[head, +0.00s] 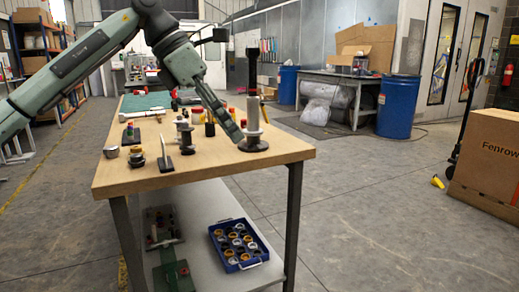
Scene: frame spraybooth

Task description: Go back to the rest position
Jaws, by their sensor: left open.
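My left arm reaches in from the upper left and bends down over the wooden table (215,160). My left gripper (235,130) is open, with its fingertips low over the table's right part. It is just left of an upright grey and black post (253,112) on a round dark base. From this view I cannot tell whether the fingers touch the post. I see nothing held between them. My right gripper is out of view.
Several small parts stand on the table, with a metal cup (111,151) at its left edge. A blue crate (238,244) of round parts is on the lower shelf. Blue barrels (397,106) and a cardboard box (487,155) stand right. Floor between is mostly clear.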

